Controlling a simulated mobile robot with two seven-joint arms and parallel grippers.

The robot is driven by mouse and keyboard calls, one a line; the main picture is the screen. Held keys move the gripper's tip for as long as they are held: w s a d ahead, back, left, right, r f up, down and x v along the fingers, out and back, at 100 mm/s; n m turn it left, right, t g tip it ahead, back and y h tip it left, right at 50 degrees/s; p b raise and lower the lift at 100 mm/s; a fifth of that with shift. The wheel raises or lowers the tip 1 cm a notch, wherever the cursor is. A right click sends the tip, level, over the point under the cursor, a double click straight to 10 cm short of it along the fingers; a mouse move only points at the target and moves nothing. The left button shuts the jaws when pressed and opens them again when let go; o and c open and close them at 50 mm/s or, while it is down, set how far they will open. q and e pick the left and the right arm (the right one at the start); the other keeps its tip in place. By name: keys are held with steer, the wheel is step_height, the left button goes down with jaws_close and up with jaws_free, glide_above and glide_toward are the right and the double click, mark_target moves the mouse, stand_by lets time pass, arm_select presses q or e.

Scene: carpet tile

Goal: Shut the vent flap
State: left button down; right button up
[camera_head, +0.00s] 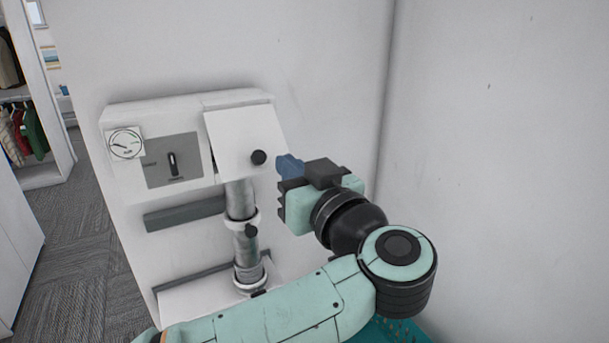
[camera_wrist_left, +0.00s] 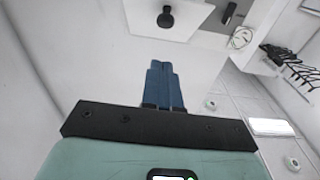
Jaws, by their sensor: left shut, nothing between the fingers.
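The vent flap (camera_head: 235,135) is a white panel with a black round knob (camera_head: 258,157) near its lower right. It sits on the right part of a white wall unit, and its lower edge appears to stand out from the unit. In the left wrist view the flap (camera_wrist_left: 194,14) and its knob (camera_wrist_left: 166,17) are at the top, beyond the fingertips. My left gripper (camera_head: 284,163) has blue fingers, shut and empty, just right of the knob with a small gap. The fingers also show in the left wrist view (camera_wrist_left: 162,66). My right gripper is out of view.
The wall unit carries a round gauge (camera_head: 125,144) and a grey switch plate (camera_head: 172,161) left of the flap. A metal pipe (camera_head: 246,240) runs down below it. A bare white wall (camera_head: 500,150) stands at right. A teal perforated object (camera_head: 400,331) shows at the bottom.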

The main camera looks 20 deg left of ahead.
mark_target(262, 154)
arm_select(q)
steer(key=w+a, duration=0.1)
steer(key=w+a+f, duration=0.1)
steer(key=w+a, duration=0.1)
steer(key=w+a+f, duration=0.1)
steer(key=a, duration=0.1)
steer(key=shift+w+a+f, duration=0.1)
steer(key=shift+w+a, duration=0.15)
steer(key=shift+w, duration=0.1)
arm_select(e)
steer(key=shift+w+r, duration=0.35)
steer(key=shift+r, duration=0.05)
arm_select(q)
steer(key=shift+w, duration=0.1)
